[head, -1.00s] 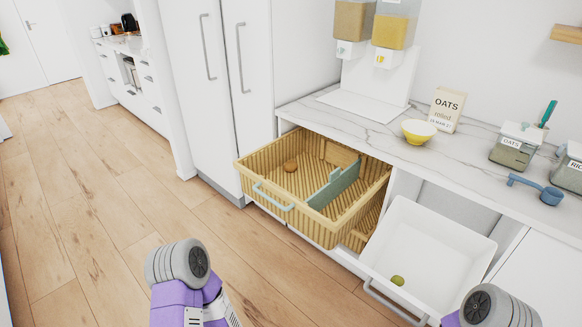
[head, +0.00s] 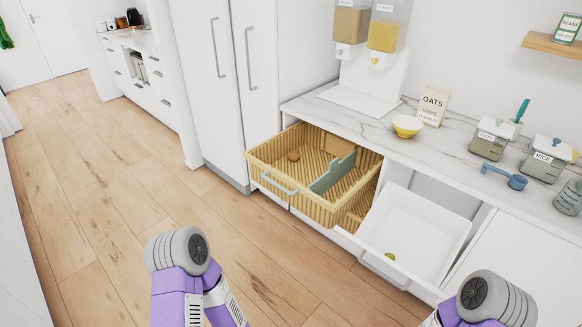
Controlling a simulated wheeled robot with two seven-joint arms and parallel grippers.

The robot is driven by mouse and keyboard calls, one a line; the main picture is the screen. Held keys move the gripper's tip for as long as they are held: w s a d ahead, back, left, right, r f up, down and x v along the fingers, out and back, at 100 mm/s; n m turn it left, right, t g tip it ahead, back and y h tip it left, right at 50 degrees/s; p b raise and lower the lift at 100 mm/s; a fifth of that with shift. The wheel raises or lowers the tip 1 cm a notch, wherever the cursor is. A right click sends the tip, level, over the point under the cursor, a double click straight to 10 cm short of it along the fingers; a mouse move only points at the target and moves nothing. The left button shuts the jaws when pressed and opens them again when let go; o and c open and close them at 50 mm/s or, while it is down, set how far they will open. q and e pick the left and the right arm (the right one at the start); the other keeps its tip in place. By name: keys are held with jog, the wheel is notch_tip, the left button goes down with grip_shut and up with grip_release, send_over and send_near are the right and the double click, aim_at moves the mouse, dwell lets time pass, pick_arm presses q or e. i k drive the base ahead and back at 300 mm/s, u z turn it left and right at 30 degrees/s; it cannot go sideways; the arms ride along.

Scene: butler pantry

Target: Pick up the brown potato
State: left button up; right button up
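The brown potato (head: 293,156) is small and round and lies in the far left part of the pulled-out wooden basket drawer (head: 322,212). A grey-green divider (head: 333,172) stands in the drawer to the right of the potato. Parts of both my arms show at the bottom of the head view, the left one at lower left and the right one at lower right. Neither gripper's fingers can be seen. Both arms are apart from the drawer, and nothing touches the potato.
A white bin drawer (head: 425,222) stands open to the right, with a small greenish round item (head: 389,256) inside. The marble counter (head: 350,122) above holds a yellow bowl (head: 407,126), an oats box (head: 433,105), jars and a blue scoop (head: 506,177). Wood floor is clear at left.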

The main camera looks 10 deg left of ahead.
aim_at(293, 155)
jog(key=u, duration=0.9)
jog(key=i, duration=0.4)
jog(key=u, duration=0.8)
jog(key=i, duration=1.65)
jog(key=z, duration=0.2)
